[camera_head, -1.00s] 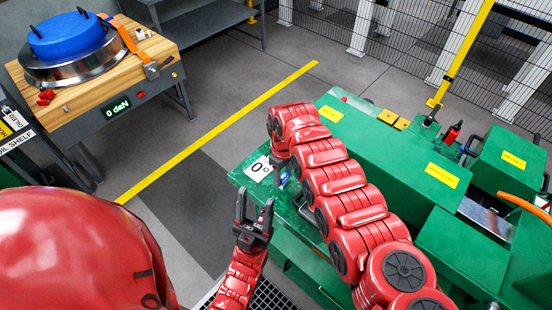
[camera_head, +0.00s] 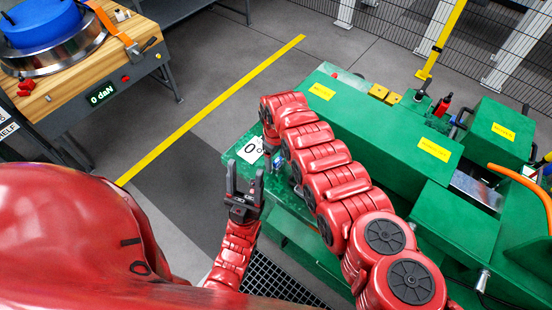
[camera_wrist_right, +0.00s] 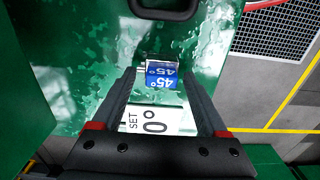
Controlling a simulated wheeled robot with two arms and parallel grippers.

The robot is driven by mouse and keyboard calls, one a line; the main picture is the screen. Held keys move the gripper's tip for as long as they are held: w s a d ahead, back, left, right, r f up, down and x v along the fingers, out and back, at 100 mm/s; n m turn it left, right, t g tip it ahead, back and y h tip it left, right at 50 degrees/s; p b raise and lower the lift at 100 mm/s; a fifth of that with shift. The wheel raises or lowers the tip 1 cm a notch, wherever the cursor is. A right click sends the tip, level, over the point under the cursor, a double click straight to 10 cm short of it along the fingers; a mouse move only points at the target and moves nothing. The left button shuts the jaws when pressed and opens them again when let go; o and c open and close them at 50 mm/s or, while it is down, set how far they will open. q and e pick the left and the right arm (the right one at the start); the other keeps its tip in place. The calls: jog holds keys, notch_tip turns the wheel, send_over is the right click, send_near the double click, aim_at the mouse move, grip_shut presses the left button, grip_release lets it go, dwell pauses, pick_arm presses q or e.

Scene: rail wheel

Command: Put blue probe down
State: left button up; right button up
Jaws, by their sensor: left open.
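The blue probe (camera_wrist_right: 162,80), a small block marked 45°, shows between the fingertips of my right gripper (camera_wrist_right: 157,73) in the right wrist view. The right fingertip is close against its edge; a small gap seems to show on the left. I cannot tell whether the fingers grip it or whether it rests on the green surface. A white card marked "SET 0°" (camera_wrist_right: 150,121) lies on that surface below the probe in the picture. In the head view the card (camera_head: 250,149) lies at the green bench's corner. My left gripper (camera_head: 245,174) is open and empty, in front of that corner.
The green machine (camera_head: 370,130) fills the right side, with an orange hose (camera_head: 520,178). A wooden-topped table (camera_head: 70,88) with a blue disc (camera_head: 42,24) and a "0 daN" display (camera_head: 101,94) stands at upper left. Grey floor with a yellow line lies between.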

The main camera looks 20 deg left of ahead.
aim_at(277, 159)
jog(key=shift+r, duration=0.1)
jog(key=shift+r, duration=0.15)
notch_tip(277, 159, up, 4)
jog(key=shift+d+f+p, duration=0.1)
jog(key=shift+f+p, duration=0.15)
jog(key=shift+p, duration=0.95)
jog(key=shift+a+r+b, duration=0.2)
jog(key=shift+r+b, duration=0.15)
jog(key=shift+b, duration=0.05)
notch_tip(277, 159, up, 8)
jog(key=b, duration=0.2)
jog(key=shift+d+f, duration=0.1)
